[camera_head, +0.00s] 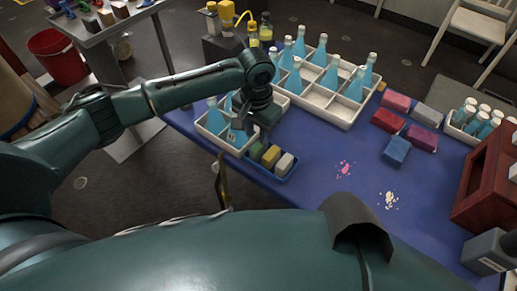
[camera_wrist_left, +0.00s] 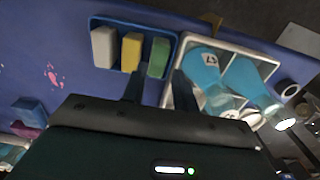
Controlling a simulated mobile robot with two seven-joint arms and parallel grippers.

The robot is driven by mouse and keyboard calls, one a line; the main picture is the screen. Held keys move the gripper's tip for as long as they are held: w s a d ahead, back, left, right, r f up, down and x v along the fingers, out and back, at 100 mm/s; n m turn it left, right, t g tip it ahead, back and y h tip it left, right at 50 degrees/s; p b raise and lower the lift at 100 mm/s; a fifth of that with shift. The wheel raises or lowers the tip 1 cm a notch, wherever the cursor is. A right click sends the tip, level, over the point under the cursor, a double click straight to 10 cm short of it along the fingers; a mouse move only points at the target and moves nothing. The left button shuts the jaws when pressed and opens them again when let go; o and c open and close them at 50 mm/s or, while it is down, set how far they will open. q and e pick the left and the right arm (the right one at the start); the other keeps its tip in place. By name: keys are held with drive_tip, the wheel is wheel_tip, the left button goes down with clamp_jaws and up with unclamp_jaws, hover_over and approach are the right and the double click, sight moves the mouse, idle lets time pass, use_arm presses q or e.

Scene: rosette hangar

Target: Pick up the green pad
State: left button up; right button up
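The green pad (camera_wrist_left: 158,57) stands at one end of a small blue tray (camera_wrist_left: 113,20) in the left wrist view, beside a yellow pad (camera_wrist_left: 131,52) and a white pad (camera_wrist_left: 103,47). In the head view the green pad (camera_head: 257,151) shows at the tray's left end, next to my left gripper (camera_head: 255,135). My left gripper is open and empty (camera_wrist_left: 158,84). In the wrist view its two fingers point toward the green pad, one on each side of its line. Whether they touch it I cannot tell. My right gripper is not in view.
Red, grey and blue pads (camera_head: 396,150) lie to the right. A dark red wooden box (camera_head: 487,180) stands at the right edge. Pink and pale crumbs lie mid-table.

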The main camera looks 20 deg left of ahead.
sight(258, 146)
use_arm(q)
wheel_tip(258, 146, down, 5)
drive_tip(key=shift+d, duration=0.1)
drive_tip(key=shift+c, duration=0.4)
drive_tip(key=c, duration=0.5)
drive_tip(key=shift+c, duration=0.2)
wheel_tip(258, 146, up, 10)
